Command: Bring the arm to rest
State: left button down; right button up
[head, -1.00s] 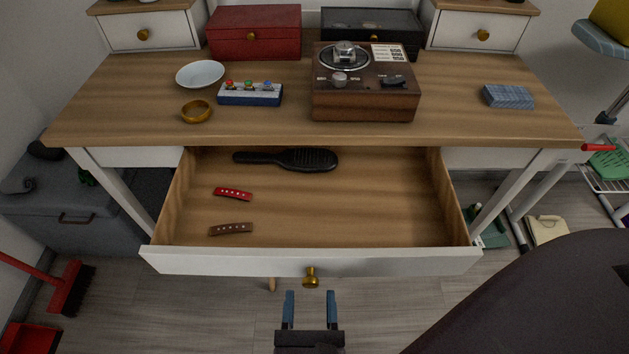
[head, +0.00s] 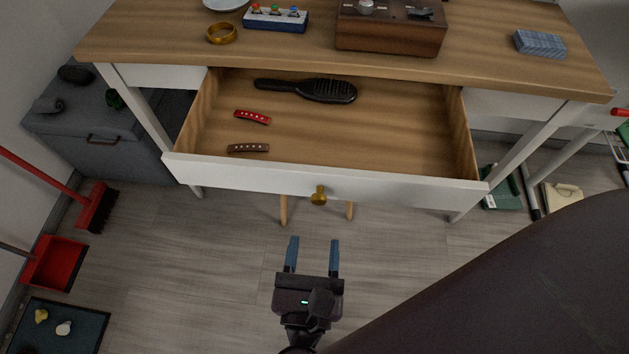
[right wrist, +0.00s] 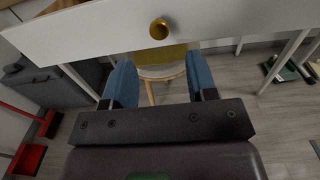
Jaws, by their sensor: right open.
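My right gripper (head: 312,256) is open and empty in the head view. It hangs over the floor, in front of and apart from the pulled-out drawer (head: 400,187). In the right wrist view its two blue fingers (right wrist: 160,82) stand wide apart with nothing between them. The brass drawer knob (head: 319,196) lies ahead of the fingers, and it also shows in the right wrist view (right wrist: 159,29). My left gripper is not in view.
The drawer stands open with a black hairbrush (head: 308,89), a red barrette (head: 253,117) and a brown barrette (head: 248,148) inside. A stool (right wrist: 163,73) is under the desk. A red dustpan (head: 55,262) and broom (head: 97,207) are at left. Floor before the desk is clear.

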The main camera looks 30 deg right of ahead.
jog(key=shift+w+r, duration=0.2)
jog(key=shift+w, duration=0.05)
jog(key=s+d+f+m+g+y, duration=0.2)
jog(key=s+d+f+m+y, duration=0.3)
jog(key=d+m, duration=0.6)
jog(key=s+d+f+m+g+y, duration=0.25)
jog(key=s+d+m+y, duration=0.35)
jog(key=m, duration=0.9)
pick_arm(q)
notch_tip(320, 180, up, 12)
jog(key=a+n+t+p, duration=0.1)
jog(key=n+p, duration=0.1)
jog(key=p, duration=1.5)
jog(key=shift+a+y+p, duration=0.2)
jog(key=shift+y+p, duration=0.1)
pick_arm(e)
notch_tip(320, 180, up, 11)
jog(key=s+d+m+h, duration=0.1)
jog(key=m, duration=0.1)
jog(key=shift+d, duration=0.2)
